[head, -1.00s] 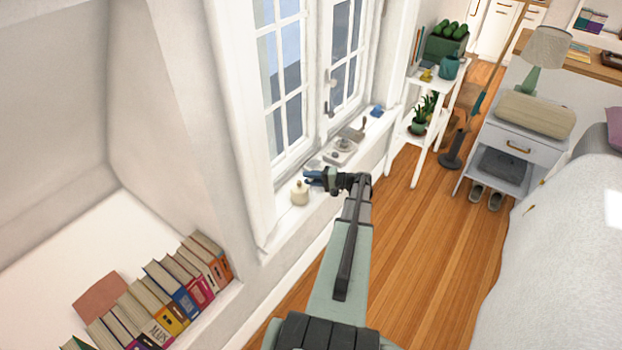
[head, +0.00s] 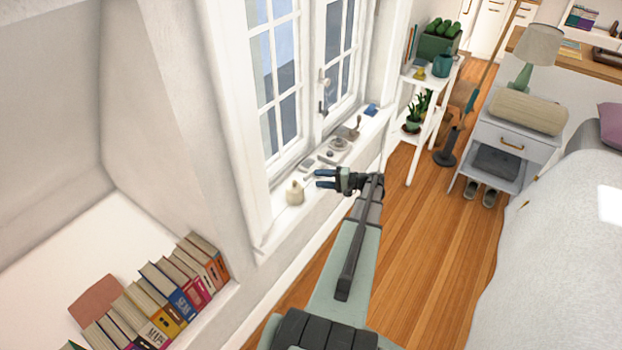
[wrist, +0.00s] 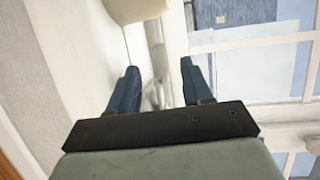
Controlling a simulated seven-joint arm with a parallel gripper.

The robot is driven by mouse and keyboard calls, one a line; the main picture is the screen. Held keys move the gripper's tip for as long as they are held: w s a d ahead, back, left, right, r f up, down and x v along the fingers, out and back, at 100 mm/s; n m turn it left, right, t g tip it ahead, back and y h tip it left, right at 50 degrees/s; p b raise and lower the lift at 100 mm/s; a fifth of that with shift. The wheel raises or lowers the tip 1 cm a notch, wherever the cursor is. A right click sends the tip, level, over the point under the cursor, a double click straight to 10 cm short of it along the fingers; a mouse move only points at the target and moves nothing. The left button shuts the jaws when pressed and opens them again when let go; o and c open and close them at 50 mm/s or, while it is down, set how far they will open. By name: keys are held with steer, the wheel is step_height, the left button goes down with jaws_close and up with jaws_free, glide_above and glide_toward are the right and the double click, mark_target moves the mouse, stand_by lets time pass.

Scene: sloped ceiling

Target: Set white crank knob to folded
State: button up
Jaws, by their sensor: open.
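In the wrist view, a pale, slim crank-like piece (wrist: 157,62) runs along the window's base between my two fingers. I take it to be the white crank knob; its lower end is blurred and its fold cannot be made out. My gripper (wrist: 158,80) is open, with dark blue fingers on either side of this piece in the picture and nothing held. In the head view, my gripper (head: 318,179) points left over the window sill (head: 276,226). The knob is too small to make out surely there.
A cream jar (head: 295,193) stands on the sill just left of my fingertips. Small grey items (head: 338,145) and a blue item (head: 371,110) lie farther along it. The window (head: 285,80) rises behind.

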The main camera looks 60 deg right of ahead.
steer(key=v, duration=0.7)
steer(key=shift+s, duration=0.15)
steer(key=shift+d+r, duration=0.1)
steer(key=shift+m, duration=0.3)
